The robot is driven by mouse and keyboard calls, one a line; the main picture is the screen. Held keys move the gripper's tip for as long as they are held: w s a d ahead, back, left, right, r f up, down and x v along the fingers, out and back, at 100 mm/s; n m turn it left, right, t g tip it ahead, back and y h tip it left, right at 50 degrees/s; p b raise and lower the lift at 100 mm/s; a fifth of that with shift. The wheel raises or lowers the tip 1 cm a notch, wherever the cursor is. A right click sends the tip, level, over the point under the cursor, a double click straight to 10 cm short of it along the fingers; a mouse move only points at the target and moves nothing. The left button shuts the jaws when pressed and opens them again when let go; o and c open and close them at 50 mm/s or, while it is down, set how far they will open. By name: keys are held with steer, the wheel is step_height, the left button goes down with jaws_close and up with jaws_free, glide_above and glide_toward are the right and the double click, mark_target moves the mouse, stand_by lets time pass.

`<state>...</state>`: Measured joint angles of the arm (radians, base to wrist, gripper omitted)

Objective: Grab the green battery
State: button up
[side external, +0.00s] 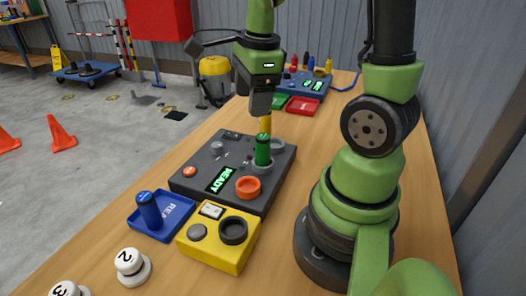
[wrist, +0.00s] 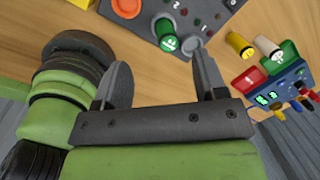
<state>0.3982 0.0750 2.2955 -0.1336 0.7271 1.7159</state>
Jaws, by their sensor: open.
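The green battery (side external: 263,150) stands upright at the right back part of a dark grey console (side external: 185,178) with a lit READY display. My gripper (side external: 262,108) hangs just above the battery in the side view, pointing down, its jaws apart from it. In the wrist view my gripper (wrist: 161,72) is open with nothing between its two fingers. The top of the green battery (wrist: 168,37) shows beyond the fingertips there, roughly between them in line. The battery's lower end is hidden in its seat.
An orange ring (side external: 248,188) sits on the console close in front of the battery. A yellow cylinder (side external: 294,128) stands behind it. A blue tray (side external: 180,226) with a blue battery (side external: 148,208) and a yellow box (side external: 210,252) lie in front. Bare table lies right of the console.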

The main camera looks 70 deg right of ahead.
mark_target(263, 150)
steer(key=d+f+m, duration=0.1)
steer(key=m, duration=0.1)
steer(key=d+f+m+g, duration=0.1)
steer(key=f+m, duration=0.1)
steer(key=d+f+m, duration=0.1)
steer(key=f+m, duration=0.1)
steer(key=shift+s+d+m+g, duration=0.2)
steer(key=shift+s+m+g, duration=0.05)
steer(key=shift+m+g, duration=0.15)
step_height(263, 150, down, 10)
steer(key=shift+d+r, duration=0.1)
steer(key=shift+d, duration=0.05)
steer(key=c, duration=1.1)
